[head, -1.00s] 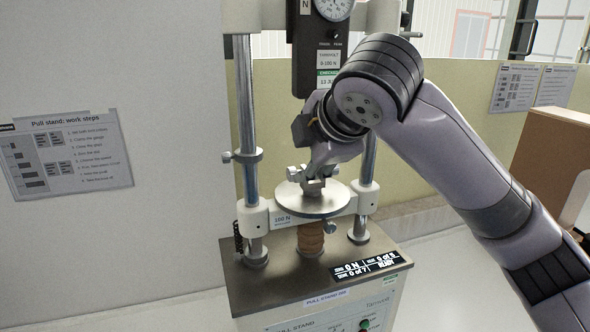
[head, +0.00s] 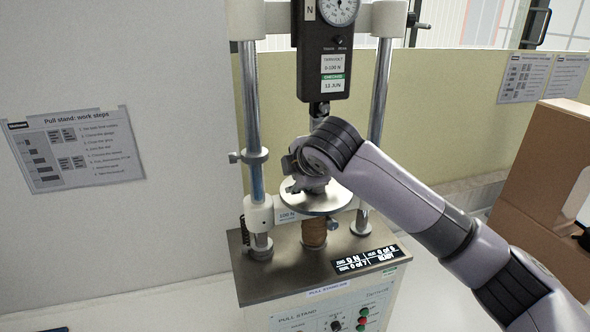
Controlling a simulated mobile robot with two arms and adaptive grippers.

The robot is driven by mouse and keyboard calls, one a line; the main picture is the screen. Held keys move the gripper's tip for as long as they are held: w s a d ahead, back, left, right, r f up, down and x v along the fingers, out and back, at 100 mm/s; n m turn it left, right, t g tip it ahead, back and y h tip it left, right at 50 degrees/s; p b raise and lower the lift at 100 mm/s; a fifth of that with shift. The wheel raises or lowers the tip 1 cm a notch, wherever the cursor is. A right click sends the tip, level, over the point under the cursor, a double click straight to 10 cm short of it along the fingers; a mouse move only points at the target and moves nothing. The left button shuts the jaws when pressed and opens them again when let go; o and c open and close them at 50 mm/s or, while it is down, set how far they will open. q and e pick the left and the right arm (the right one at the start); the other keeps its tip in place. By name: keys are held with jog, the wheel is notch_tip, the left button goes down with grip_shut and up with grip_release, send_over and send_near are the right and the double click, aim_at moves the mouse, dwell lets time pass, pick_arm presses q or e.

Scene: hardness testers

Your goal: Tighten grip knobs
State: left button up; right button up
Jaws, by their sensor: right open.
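The pull stand (head: 320,290) stands in the middle with two steel columns, a black force gauge (head: 326,60) hanging above and a round steel plate (head: 330,203) below. My right gripper (head: 300,184) is over the plate, at the lower grip; my arm and hand hide most of that grip and its knobs. The gripper's jaws are open, though the fingers show only in part. I cannot tell whether they touch anything. A small knob (head: 236,157) sticks out from the left column's collar. Another knob (head: 334,223) is under the plate's front edge. My left gripper is out of view.
The display (head: 367,259) on the stand's base reads 0 N. A sheet of work steps (head: 75,150) is on the grey panel at left. A brown box-like object (head: 540,190) stands at right. The columns flank the space around the plate.

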grip_shut()
jog(key=shift+w+r+g+h, duration=0.1)
jog(key=shift+r+g+h, duration=0.15)
jog(key=shift+g, duration=0.35)
jog(key=shift+w+a+g+h, duration=0.1)
jog(key=shift+g+h, duration=0.55)
jog(key=shift+g, duration=0.75)
grip_release()
jog(key=v, duration=1.2)
